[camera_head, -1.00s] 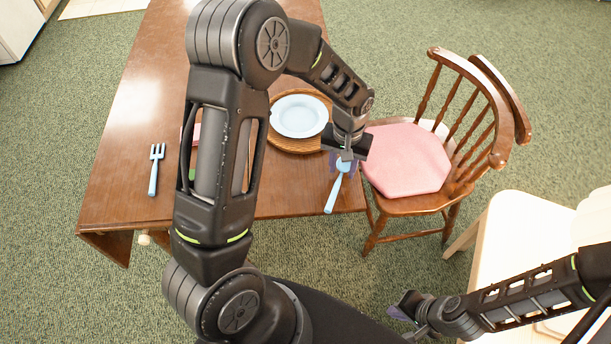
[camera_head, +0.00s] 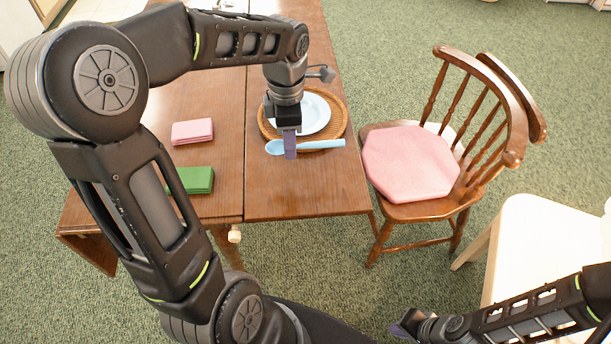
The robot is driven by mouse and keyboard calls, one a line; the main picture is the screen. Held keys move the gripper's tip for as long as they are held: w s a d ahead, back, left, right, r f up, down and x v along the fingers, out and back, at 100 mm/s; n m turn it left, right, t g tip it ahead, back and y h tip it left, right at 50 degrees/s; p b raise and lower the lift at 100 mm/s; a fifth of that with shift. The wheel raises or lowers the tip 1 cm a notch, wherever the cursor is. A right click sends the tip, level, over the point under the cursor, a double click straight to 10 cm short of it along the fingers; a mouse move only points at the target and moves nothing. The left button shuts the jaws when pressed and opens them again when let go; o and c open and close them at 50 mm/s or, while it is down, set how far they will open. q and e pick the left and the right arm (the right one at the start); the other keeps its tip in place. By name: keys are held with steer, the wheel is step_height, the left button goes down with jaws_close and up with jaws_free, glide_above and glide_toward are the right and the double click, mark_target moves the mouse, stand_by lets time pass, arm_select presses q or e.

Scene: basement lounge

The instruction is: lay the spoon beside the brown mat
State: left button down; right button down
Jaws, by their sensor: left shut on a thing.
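The light blue spoon (camera_head: 323,144) is held level, its bowl to the left and its handle to the right. My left gripper (camera_head: 290,150) is shut on it near the bowl, pointing down. The spoon overlaps the front rim of the round brown woven mat (camera_head: 341,110) in the picture; I cannot tell how high it is above the table. A pale blue plate (camera_head: 318,116) sits on the mat, partly hidden by my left gripper. My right gripper (camera_head: 402,329) is low, away from the table, its jaws too unclear to read.
A pink folded cloth (camera_head: 192,131) and a green one (camera_head: 196,180) lie on the wooden table (camera_head: 300,190) left of the mat. The table is bare in front of the mat. A wooden chair with a pink cushion (camera_head: 408,163) stands to the right, a cream chair (camera_head: 535,245) nearer.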

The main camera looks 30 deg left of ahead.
arm_select(q)
steer(key=shift+f, duration=0.1)
glide_above(291, 176)
steer(key=shift+f, duration=3.05)
steer(key=shift+f, duration=1.85)
steer(key=shift+f, duration=0.15)
steer(key=c, duration=0.9)
jaws_free()
steer(key=shift+c, duration=0.2)
